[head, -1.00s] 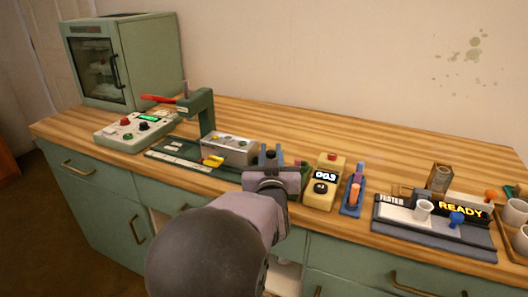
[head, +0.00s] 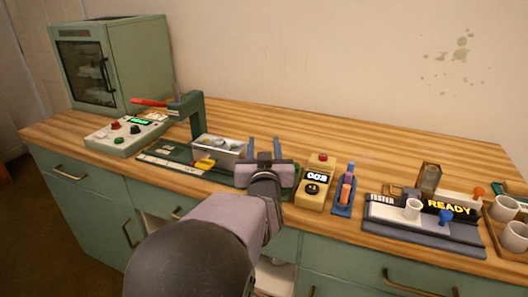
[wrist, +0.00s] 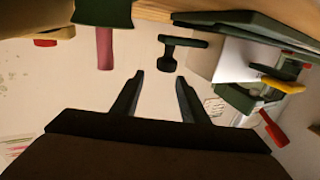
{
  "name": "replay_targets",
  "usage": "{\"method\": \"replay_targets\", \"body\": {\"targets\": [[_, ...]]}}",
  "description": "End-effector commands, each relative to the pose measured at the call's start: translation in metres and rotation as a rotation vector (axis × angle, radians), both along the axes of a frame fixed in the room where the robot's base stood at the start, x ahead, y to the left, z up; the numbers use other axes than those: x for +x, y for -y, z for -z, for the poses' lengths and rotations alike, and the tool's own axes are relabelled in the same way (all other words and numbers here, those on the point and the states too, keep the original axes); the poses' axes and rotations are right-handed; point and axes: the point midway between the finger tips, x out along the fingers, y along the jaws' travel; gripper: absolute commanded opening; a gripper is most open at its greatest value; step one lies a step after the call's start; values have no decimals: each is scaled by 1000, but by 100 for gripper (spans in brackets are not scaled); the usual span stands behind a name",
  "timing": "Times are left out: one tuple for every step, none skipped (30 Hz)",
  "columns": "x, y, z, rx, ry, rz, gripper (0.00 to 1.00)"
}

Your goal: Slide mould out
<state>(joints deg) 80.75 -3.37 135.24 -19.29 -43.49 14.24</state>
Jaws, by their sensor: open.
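The mould appears to be the grey box (head: 230,157) with a yellow tab (head: 204,163) low at its front, beside the upright of a green press (head: 194,117) with a red lever (head: 148,102). My gripper (head: 264,148) is to the right of the grey box, open and empty, its fingers apart from it. In the wrist view, my open gripper (wrist: 160,79) has nothing between its fingers. The pale box (wrist: 230,62), the yellow tab (wrist: 283,85) and the red lever (wrist: 273,128) lie to the right there.
A control box (head: 125,134) and a green oven (head: 140,65) stand left. A yellow device reading 003 (head: 315,190), a blue holder (head: 343,206) and a tester (head: 425,228) stand right. A dark T-shaped part (wrist: 183,44) is near the fingers.

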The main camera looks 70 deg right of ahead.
Motion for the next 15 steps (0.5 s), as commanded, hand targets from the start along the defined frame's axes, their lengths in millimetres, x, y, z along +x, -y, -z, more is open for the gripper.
{"method": "replay_targets", "body": {"targets": [[0,0,-12,-4,1,-1,40],[0,0,-18,-5,0,-1,40],[0,0,-25,-4,0,0,40],[0,0,-30,-5,1,0,40],[0,0,-35,-4,1,0,40],[0,0,-41,-4,0,0,40],[0,0,-45,-4,-1,0,40],[0,0,-49,-2,0,1,40],[0,0,-54,-3,0,1,40],[0,0,-58,-2,-1,1,40],[0,0,-61,-2,-1,0,40],[0,0,-64,-1,-1,1,40],[0,0,-66,0,0,1,40],[0,0,-68,0,0,1,40],[0,0,-70,0,-1,1,40]]}}
